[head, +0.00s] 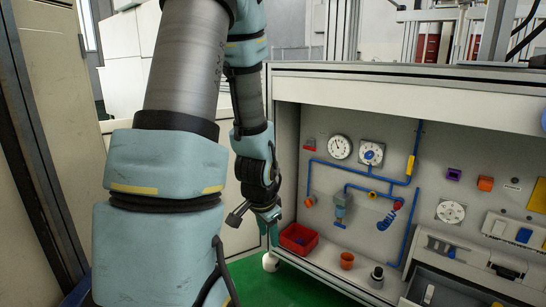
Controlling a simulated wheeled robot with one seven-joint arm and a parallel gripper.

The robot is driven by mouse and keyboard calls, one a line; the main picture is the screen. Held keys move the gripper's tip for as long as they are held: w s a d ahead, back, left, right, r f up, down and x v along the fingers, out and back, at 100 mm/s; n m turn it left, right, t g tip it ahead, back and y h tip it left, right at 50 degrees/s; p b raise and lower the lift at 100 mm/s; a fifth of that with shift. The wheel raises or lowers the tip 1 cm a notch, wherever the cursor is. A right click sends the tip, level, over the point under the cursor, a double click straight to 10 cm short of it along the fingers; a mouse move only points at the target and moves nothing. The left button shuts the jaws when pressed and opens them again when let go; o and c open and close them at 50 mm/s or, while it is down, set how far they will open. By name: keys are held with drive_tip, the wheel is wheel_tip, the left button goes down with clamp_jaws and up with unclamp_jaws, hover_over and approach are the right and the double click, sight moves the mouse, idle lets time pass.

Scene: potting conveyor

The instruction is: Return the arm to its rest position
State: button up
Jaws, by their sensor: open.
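My arm (165,165) fills the left and middle of the head view, with pale blue housings, grey tube sections and black joints. Its upper links stand close to the camera, and a thinner section (248,100) hangs behind them. At its lower end is my gripper (268,228), pointing down by the left edge of the workbench. It is open and small in the picture. I see nothing held in it, though its fingertips are hard to make out.
The workbench panel (390,215) carries gauges, blue pipes and fittings. A red bin (299,238), an orange cup (347,260) and a dark round fitting (376,277) stand on its ledge. A beige cabinet (40,215) stands close on the left. Green floor (290,290) shows below.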

drive_tip(key=s+a+r+n+g+y+p, duration=0.1)
drive_tip(key=s+a+r+n, duration=0.2)
drive_tip(key=r+n, duration=0.15)
drive_tip(key=s+a+r+n+g+p, duration=0.1)
drive_tip(key=s+a+r+n, duration=0.25)
drive_tip(key=r, duration=0.25)
wheel_tip(320, 180, up, 38)
drive_tip(key=d+n+p, duration=0.1)
drive_tip(key=p, duration=3.6)
drive_tip(key=shift+s+f, duration=0.25)
drive_tip(key=shift+s, duration=0.1)
